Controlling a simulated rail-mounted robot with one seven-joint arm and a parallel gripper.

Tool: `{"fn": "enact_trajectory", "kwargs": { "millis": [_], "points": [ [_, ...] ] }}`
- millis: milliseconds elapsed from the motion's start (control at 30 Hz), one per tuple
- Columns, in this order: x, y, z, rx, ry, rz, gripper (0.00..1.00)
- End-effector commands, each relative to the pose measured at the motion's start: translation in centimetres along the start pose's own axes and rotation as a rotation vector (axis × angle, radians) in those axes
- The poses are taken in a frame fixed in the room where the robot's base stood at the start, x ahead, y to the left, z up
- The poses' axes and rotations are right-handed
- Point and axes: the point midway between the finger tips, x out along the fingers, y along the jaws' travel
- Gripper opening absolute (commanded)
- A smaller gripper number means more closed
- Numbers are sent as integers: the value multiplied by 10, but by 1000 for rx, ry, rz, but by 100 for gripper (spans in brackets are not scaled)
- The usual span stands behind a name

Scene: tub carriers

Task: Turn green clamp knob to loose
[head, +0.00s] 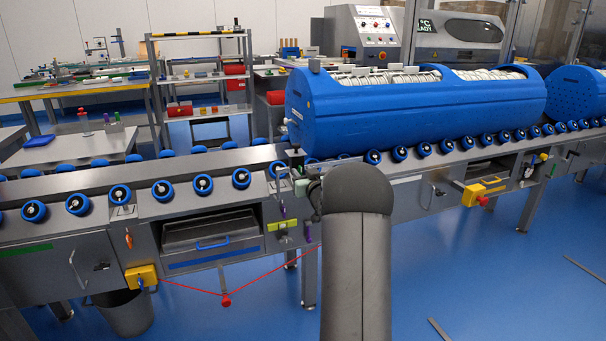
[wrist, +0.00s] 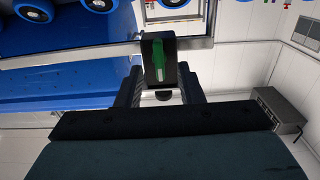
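The green clamp knob (wrist: 157,60) shows in the wrist view as a green bar on a dark block, at the upper middle below a metal rail edge. My gripper (wrist: 159,82) has its two dark fingers on either side of this block, with their tips close to its sides. I cannot tell whether the fingers press on it or leave a small gap. In the head view my dark arm rises from the bottom and its rounded end hides most of the gripper and the knob. A pale green piece (head: 301,187) shows just left of the arm's end, at the conveyor's front face.
A large blue tub (head: 420,110) lies on the roller conveyor (head: 220,165) behind my arm. Yellow boxes (head: 484,190) sit on the conveyor's front. A red cord with a red tag (head: 226,300) hangs below the drawer. The blue floor at the right front is mostly clear.

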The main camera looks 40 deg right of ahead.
Motion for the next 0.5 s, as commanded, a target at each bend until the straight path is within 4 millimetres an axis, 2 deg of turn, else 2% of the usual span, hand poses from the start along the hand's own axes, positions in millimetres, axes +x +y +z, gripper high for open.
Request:
{"fn": "enact_trajectory", "kwargs": {
  "millis": [333,367,467,500],
  "points": [
    [5,0,0,0,0,0,34],
    [5,0,0,0,0,0,28],
    [5,0,0,0,0,0,1],
    [5,0,0,0,0,0,0]
  ]
}}
